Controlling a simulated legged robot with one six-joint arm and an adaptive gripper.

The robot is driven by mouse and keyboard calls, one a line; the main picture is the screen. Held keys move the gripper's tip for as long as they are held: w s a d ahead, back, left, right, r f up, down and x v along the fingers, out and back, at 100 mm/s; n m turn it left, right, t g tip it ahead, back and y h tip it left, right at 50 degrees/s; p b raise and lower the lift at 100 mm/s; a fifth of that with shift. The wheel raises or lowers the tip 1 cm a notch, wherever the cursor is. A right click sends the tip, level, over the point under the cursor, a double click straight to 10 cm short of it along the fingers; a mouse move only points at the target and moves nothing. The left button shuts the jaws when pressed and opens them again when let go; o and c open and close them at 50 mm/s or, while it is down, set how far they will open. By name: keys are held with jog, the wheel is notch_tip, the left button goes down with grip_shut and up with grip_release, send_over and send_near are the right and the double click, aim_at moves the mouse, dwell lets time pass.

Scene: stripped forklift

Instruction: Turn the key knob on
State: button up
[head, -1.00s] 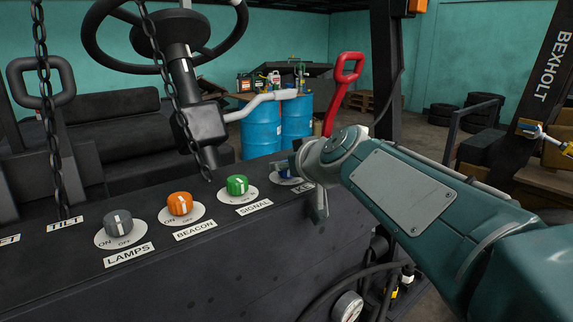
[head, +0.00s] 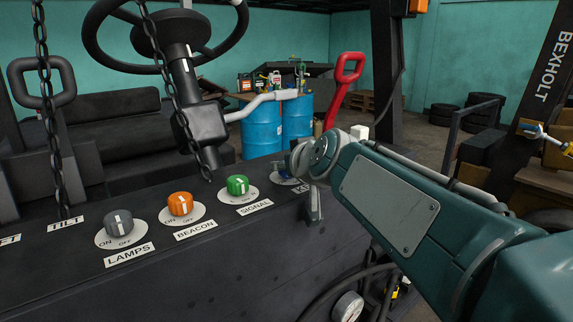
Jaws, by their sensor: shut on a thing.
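The key knob (head: 283,174) is blue and sits on a pale round plate at the right end of the dark panel's row of knobs. My arm covers much of it and part of its label. My gripper (head: 291,165) is at the knob, shut on it. Its fingers are mostly hidden behind my wrist, and the knob's pointer direction cannot be read.
A green signal knob (head: 237,185), an orange beacon knob (head: 180,204) and a grey lamps knob (head: 119,223) stand left of it. A steering wheel (head: 165,35) and hanging chains (head: 50,120) rise behind the panel. A red lever (head: 342,90) stands behind my arm.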

jog(key=o, duration=1.2)
jog(key=shift+f, duration=0.1)
jog(key=shift+c, duration=0.2)
jog(key=v, duration=1.2)
jog(key=shift+w, duration=0.1)
